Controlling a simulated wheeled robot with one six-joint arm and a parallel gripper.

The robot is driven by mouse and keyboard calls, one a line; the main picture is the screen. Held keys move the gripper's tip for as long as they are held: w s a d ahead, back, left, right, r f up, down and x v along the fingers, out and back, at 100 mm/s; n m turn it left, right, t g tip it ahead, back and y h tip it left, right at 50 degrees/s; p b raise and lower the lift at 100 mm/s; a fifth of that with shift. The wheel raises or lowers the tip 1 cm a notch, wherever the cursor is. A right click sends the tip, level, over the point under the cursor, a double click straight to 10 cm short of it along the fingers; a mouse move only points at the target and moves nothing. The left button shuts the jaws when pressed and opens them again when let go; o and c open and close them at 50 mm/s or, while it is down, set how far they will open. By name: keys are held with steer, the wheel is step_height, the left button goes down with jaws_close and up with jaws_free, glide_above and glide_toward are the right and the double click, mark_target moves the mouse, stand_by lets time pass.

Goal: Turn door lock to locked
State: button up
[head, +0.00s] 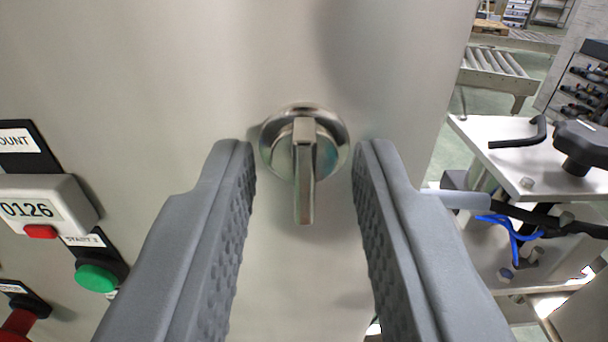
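The door lock (304,170) is a silver metal turn knob on a round base, set in a brushed-metal panel (200,60). Its lever points straight down in the head view. My gripper (304,160) is open, with one grey ridged finger to the left of the knob and one to the right. There is a visible gap between each finger and the lever. I cannot tell how far the fingertips are from the panel. No marks for locked or unlocked are visible around the knob.
At the left are a counter (45,205) reading 0126, a green button (96,278) and a red control (18,325). At the right, past the panel's edge, stands a metal machine table (520,165) with a black knob and blue cables. Roller conveyors (490,62) are farther back.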

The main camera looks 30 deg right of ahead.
jaws_close()
steer(key=shift+n, duration=0.3)
steer(key=n, duration=0.6)
steer(key=shift+n, duration=0.3)
steer(key=n, duration=0.5)
steer(key=shift+w+a+f, duration=0.1)
steer(key=n, duration=0.5)
steer(key=shift+f+n, duration=0.1)
steer(key=shift+n, duration=0.3)
